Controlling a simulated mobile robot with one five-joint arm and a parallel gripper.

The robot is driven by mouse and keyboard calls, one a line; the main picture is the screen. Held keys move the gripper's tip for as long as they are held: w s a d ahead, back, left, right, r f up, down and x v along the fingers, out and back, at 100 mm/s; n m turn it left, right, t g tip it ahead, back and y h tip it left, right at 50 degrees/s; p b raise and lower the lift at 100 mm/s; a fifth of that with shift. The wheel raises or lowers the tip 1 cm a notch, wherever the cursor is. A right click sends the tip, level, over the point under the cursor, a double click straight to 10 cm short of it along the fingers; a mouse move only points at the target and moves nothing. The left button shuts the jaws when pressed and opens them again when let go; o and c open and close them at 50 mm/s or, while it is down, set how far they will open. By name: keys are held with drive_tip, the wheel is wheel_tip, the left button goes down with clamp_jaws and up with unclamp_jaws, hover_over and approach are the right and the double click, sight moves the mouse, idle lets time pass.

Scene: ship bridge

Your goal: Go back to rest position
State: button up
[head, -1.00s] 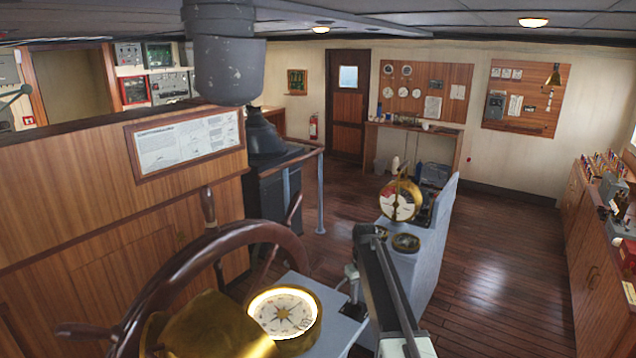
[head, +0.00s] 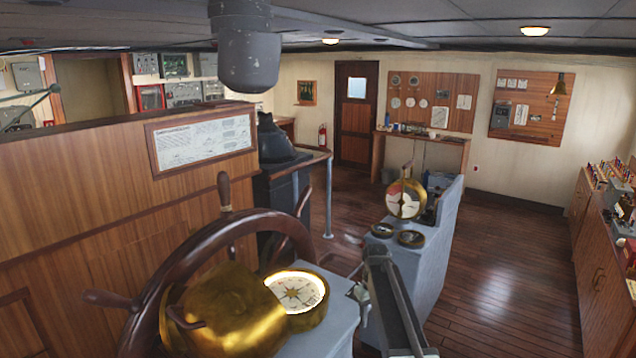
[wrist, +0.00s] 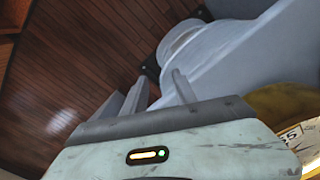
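My gripper (wrist: 159,76) is in the wrist view, its two grey fingers apart with nothing between them. Wooden floor (wrist: 95,60) and a pale grey surface show beyond the fingers. In the head view my arm reaches forward from the bottom edge, right of the lit compass (head: 298,292). The far end of the arm is close to the grey console (head: 425,250). Its fingers are too small there to make out clearly. The wrist view also shows part of a brass-rimmed dial (wrist: 300,135) at the right edge.
A wooden ship's wheel (head: 190,250) and brass housing (head: 228,310) stand at left front. A brass telegraph (head: 405,198) and round brass instruments (head: 410,239) sit on the grey console. Open floor (head: 500,270) lies right of it, before wooden cabinets (head: 592,250).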

drive_tip(key=s+f+m+b, duration=0.2)
drive_tip(key=s+f+b, duration=0.2)
drive_tip(key=s, duration=0.8)
drive_tip(key=s+f+m+b, duration=0.2)
drive_tip(key=s+f+b, duration=0.3)
drive_tip(key=s, duration=0.7)
wheel_tip(320, 180, down, 2)
drive_tip(key=shift+s+f+m, duration=0.1)
drive_tip(key=shift+s+m, duration=0.2)
